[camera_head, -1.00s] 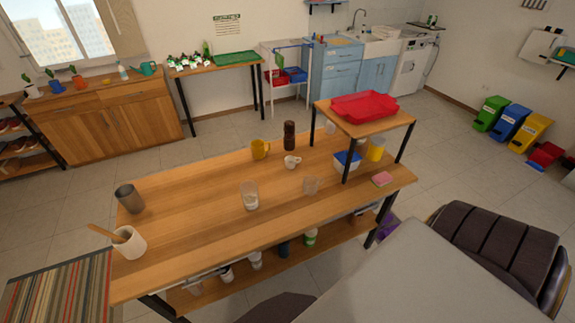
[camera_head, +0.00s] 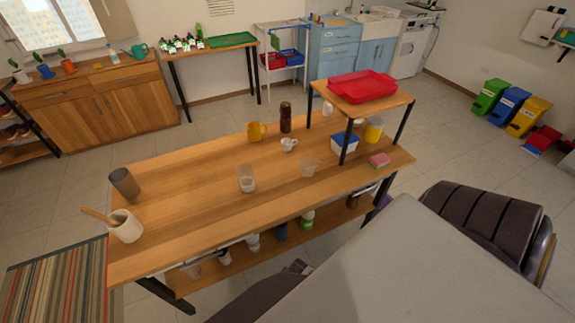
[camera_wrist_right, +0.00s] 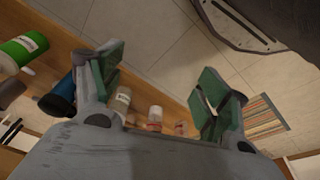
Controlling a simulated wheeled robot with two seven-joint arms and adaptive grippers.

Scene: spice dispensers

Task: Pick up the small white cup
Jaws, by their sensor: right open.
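The small white cup (camera_head: 289,145) stands upright on the wooden table (camera_head: 200,208), near its far edge, between a brown pepper mill (camera_head: 286,117) behind it and a clear glass (camera_head: 309,167) in front. My right gripper (camera_wrist_right: 160,95) shows in the right wrist view with its two green-padded fingers wide apart and nothing between them. That view looks past the fingers at bottles on the lower shelf and the floor; I cannot make out the cup there. My left gripper is in neither view.
A yellow mug (camera_head: 256,132) stands left of the cup, a tall glass (camera_head: 246,178) nearer the front. A raised stand with a red tray (camera_head: 362,87) is at the right. A grey cup (camera_head: 124,182) and a white pot (camera_head: 125,227) with a wooden spoon stand at the left end.

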